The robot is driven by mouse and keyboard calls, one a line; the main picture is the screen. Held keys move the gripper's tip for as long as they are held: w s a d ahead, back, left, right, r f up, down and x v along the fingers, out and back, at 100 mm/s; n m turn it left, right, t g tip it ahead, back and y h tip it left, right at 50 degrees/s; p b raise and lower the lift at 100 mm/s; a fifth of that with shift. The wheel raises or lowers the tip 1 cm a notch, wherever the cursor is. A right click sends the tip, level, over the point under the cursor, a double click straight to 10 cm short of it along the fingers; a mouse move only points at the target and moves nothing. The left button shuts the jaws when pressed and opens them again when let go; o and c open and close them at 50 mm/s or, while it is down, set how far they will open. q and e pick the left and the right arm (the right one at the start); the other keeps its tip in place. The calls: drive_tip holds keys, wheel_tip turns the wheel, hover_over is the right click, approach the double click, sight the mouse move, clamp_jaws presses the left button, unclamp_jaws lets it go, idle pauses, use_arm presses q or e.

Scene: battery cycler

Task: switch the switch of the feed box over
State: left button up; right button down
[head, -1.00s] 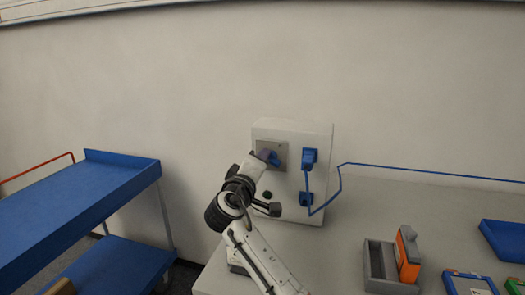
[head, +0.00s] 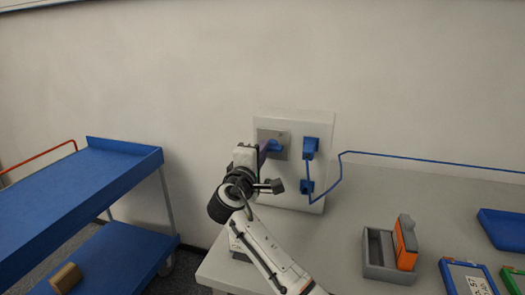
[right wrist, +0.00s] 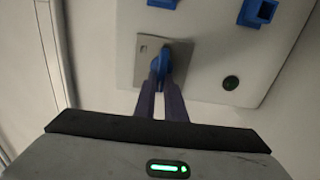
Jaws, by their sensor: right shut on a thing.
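The feed box (head: 300,125) is a white box on the wall side of the table. Its switch is a blue handle (head: 275,146) on a grey plate (head: 283,135). My right gripper (head: 265,150) reaches it from the left and front, its dark purple fingers closed at the handle. In the right wrist view the blue handle (right wrist: 161,66) sits between the fingertips (right wrist: 160,84), in line with the fingers. The gripper hides part of the handle in the head view. My left gripper is in neither view.
A blue plug (head: 310,147) with a blue cable (head: 420,159) sits right of the switch. A dark round button (right wrist: 231,83) shows in the wrist view. A grey holder with an orange block (head: 405,243) and trays stand right; a blue cart (head: 80,195) stands left.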

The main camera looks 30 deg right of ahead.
drive_tip(key=shift+f, duration=0.1)
drive_tip(key=c, duration=1.8)
unclamp_jaws()
drive_tip(key=shift+b+v, duration=0.9)
drive_tip(key=shift+v, duration=4.3)
